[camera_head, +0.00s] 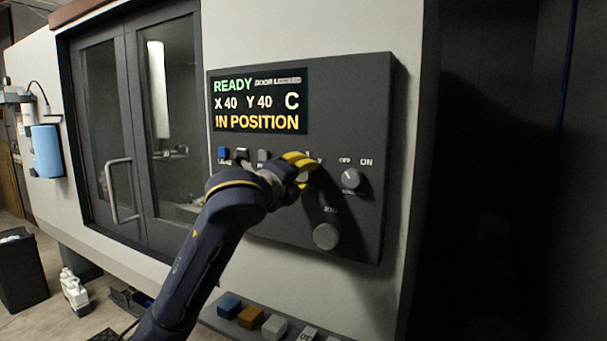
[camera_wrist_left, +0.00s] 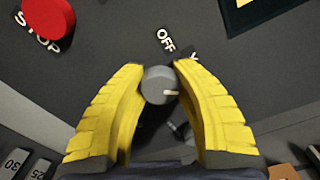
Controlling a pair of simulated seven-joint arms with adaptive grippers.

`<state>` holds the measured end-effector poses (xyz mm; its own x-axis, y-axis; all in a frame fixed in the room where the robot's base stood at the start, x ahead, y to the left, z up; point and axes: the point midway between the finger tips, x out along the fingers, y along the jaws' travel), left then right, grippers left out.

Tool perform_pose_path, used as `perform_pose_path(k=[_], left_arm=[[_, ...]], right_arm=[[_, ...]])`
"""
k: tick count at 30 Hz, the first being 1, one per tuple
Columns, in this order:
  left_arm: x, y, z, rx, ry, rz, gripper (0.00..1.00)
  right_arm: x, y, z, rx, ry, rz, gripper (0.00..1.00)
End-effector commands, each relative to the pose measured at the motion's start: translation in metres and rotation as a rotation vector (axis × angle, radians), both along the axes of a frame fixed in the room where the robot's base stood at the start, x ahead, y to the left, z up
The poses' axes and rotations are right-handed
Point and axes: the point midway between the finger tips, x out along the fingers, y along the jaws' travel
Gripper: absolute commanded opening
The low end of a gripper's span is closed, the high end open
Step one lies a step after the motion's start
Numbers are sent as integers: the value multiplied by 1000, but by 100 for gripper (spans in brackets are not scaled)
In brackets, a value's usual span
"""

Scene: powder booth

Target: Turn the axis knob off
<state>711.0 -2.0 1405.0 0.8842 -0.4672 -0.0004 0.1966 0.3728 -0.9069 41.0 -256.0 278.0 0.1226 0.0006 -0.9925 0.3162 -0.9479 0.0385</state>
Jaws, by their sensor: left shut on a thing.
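The axis knob (camera_wrist_left: 159,85) is a small round grey knob on the dark control panel (camera_head: 345,105). The word OFF is printed above it in the left wrist view, and another letter beside it is partly hidden by the right-hand finger. The knob's pale pointer mark points right, toward that finger, not at OFF. My left gripper (camera_wrist_left: 159,84) is shut on the knob, with a yellow finger on each side. In the head view the left gripper (camera_head: 303,174) is against the panel and covers most of the knob. My right gripper is not in view.
Another knob (camera_head: 351,179), marked OFF and ON, is close to the gripper's right. A larger round knob (camera_head: 325,236) sits below. Push buttons (camera_head: 223,152) line the left. A red STOP button (camera_wrist_left: 48,16) is nearby.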

Motion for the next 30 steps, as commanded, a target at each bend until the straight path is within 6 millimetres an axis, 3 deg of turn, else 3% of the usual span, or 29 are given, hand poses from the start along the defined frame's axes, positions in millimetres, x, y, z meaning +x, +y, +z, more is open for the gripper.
perform_pose_path(k=[30], left_arm=[[0,0,-1,-856,451,2,0]], right_arm=[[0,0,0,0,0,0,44]])
